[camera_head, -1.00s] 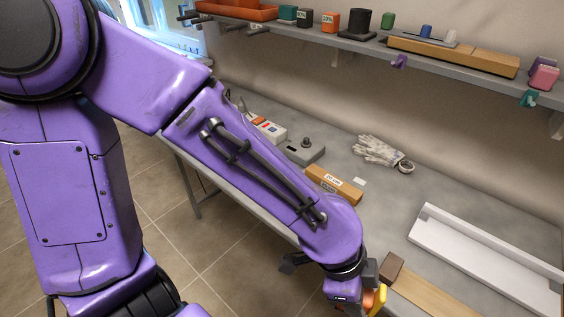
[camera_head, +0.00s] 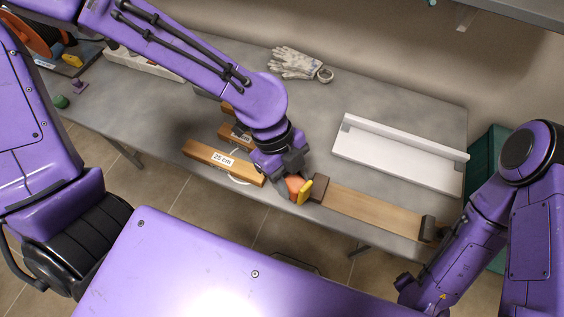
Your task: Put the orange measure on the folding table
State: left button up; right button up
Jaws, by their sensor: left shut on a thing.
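My left gripper (camera_head: 291,184) is at the front edge of the grey table (camera_head: 385,109), beside the dark block at the left end of a wooden board. It is shut on the orange measure (camera_head: 294,184), which shows only in part between the dark fingers. A yellow piece (camera_head: 305,191) sits right beside the measure; I cannot tell whether it belongs to it. The grey table stands on thin legs. My right arm comes in at the right; its gripper (camera_head: 406,285) is low and dark, and its fingers are not clear.
The wooden board (camera_head: 372,211) has dark end blocks. A white tray (camera_head: 395,157) lies behind it. A wooden bar marked 25 cm (camera_head: 197,153) lies left of my left gripper. Gloves (camera_head: 294,64) lie at the back. A green bin (camera_head: 487,151) stands right of the table.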

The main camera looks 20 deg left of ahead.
pick_arm(q)
jog(key=w+a+f, duration=0.2)
jog(key=f, duration=0.1)
jog(key=w+f, duration=0.1)
jog(key=f, duration=0.1)
jog(key=shift+w+a+f, duration=0.25)
jog(key=shift+w+a, duration=0.05)
jog(key=shift+a, duration=0.1)
jog(key=f, duration=0.2)
jog(key=f+p, duration=0.1)
jog(key=shift+w+a+f, duration=0.1)
jog(key=shift+w+f, duration=0.15)
jog(key=shift+f, duration=0.1)
jog(key=shift+s+f, duration=0.1)
jog(key=o, duration=1.2)
jog(key=v, duration=1.2)
